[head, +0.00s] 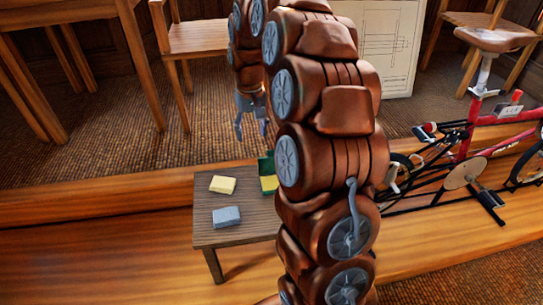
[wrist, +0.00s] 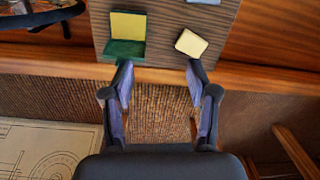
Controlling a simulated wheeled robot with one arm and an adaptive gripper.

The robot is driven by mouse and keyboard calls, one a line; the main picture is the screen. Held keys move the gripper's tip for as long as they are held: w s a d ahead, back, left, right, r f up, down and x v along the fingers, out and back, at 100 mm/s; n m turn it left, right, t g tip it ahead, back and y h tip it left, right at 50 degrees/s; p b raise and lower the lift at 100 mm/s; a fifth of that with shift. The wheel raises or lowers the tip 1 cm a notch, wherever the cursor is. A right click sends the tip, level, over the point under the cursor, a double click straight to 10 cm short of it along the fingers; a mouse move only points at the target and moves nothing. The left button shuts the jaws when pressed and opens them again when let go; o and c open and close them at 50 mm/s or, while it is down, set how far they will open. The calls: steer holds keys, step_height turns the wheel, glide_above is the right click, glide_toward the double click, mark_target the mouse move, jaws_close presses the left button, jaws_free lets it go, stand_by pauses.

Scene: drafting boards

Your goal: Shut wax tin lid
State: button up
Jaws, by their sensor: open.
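The wax tin is a small green box with yellow inside, and its lid stands open. In the head view the tin (head: 269,184) sits on a small wooden table, partly hidden behind my arm, with the green lid (head: 265,165) raised at its far side. In the wrist view the yellow inside (wrist: 127,25) is at the top and the green lid (wrist: 123,50) below it, towards my gripper. My gripper (head: 252,133) is open and empty, above and beyond the table. Its fingers (wrist: 160,72) show in the wrist view, apart from the tin.
The small table (head: 240,205) also holds a yellow block (head: 222,184) and a grey block (head: 226,216). A red bicycle (head: 465,145) stands to the right. A wooden chair (head: 195,38) and a drawing board (head: 385,35) are behind.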

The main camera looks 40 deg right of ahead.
steer(key=m+b, duration=0.2)
steer(key=b, duration=0.1)
glide_above(272, 162)
steer(key=f, duration=0.5)
steer(key=w+f, duration=0.1)
steer(key=f, duration=0.2)
steer(key=shift+d+f, duration=0.15)
steer(key=shift+d, duration=0.05)
steer(key=shift+f, duration=3.75)
jaws_close()
